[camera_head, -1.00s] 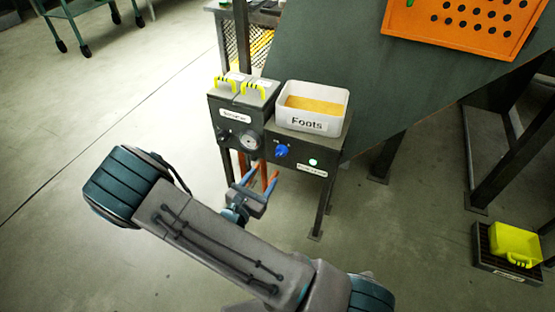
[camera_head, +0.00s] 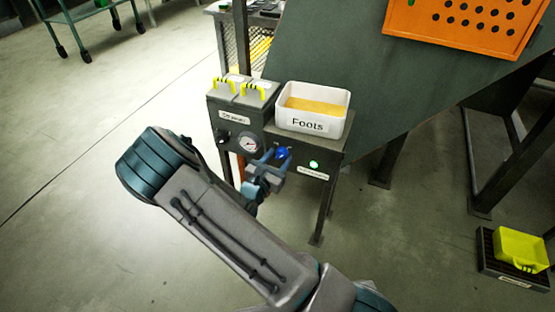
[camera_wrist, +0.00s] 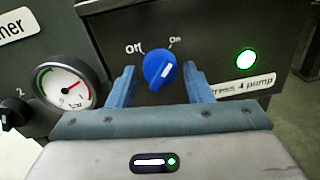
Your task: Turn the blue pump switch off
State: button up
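The blue pump switch (camera_wrist: 160,70) is a round knob on a dark panel, with "Off" printed at its upper left and "On" at its upper right. In the head view the switch (camera_head: 282,153) shows just beyond my fingers. My gripper (camera_wrist: 159,72) is open, with one blue finger on each side of the knob. Gaps show between the fingers and the knob in the wrist view. A green lamp (camera_wrist: 246,60) is lit to the right, above a partly hidden "pump" label (camera_wrist: 245,86).
A pressure gauge (camera_wrist: 66,88) and a black knob (camera_wrist: 14,112) are on the box to the left. A white "Foots" tray (camera_head: 312,122) sits above the panel. Yellow handles (camera_head: 253,90) stand on the left box. Floor to the left is open.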

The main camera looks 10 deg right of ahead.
jog(key=c, duration=0.6)
jog(key=shift+r+n+p, duration=0.1)
jog(key=shift+n+p, duration=0.2)
jog(key=shift+p, duration=0.25)
jog(key=n+p, duration=0.1)
jog(key=p, duration=0.1)
jog(key=shift+r+n+p, duration=0.15)
jog(key=shift+n+p, duration=0.2)
jog(key=shift+n, duration=0.05)
jog(key=n+p, duration=0.2)
jog(key=p, duration=0.1)
jog(key=shift+s+n, duration=0.1)
jog(key=shift+n, duration=0.2)
jog(key=n+p, duration=0.2)
jog(key=n, duration=0.1)
jog(key=n+p, duration=0.2)
jog(key=p, duration=0.1)
jog(key=shift+f+n+t, duration=0.2)
jog(key=shift+n+t, duration=0.1)
jog(key=shift+n, duration=0.1)
jog(key=n+p, duration=0.2)
jog(key=n, duration=0.3)
jog(key=shift+d+f+n+t+p, duration=0.1)
jog(key=shift+f+n+t+p, duration=0.05)
jog(key=shift+n+t+p, duration=0.2)
